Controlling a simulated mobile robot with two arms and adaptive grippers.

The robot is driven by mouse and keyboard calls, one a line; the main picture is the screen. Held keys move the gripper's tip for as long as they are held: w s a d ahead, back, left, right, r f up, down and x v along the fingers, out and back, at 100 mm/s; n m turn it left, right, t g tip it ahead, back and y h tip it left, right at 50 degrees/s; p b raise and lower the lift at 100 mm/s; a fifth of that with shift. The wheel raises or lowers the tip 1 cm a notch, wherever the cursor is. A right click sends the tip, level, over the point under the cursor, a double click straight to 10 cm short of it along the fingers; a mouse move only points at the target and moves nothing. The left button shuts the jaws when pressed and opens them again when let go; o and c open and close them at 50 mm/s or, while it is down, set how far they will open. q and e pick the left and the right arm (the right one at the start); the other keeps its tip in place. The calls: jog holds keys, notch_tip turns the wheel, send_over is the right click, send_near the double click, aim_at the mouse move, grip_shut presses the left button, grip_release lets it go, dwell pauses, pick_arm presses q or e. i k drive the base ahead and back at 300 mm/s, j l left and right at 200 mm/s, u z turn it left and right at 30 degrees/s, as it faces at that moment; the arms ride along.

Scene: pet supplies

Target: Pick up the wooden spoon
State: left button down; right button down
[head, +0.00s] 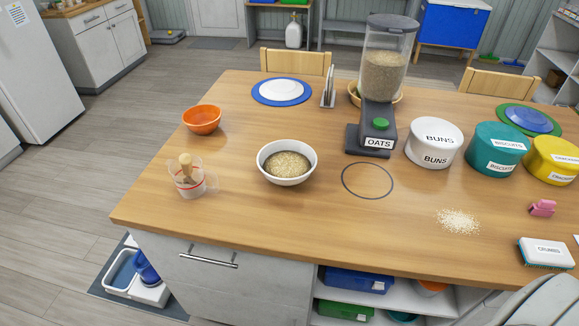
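The wooden spoon (186,161) stands in a clear measuring cup (198,187) with a red line, at the left front of the wooden table. Its rounded tan upper end rises above the cup's rim and its lower part shows only dimly through the wall. It leans slightly. Neither of my grippers is in view.
An orange bowl (202,119) stands behind the cup and a white bowl of oats (287,163) to its right. An oats dispenser (379,140) and lidded canisters (434,144) stand farther right. Crumbs (458,222) lie at the right front. The table's left front corner is clear.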

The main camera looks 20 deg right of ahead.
aim_at(186, 159)
jog(key=l, duration=0.85)
jog(key=i+l+z, duration=0.15)
jog(key=l, duration=0.75)
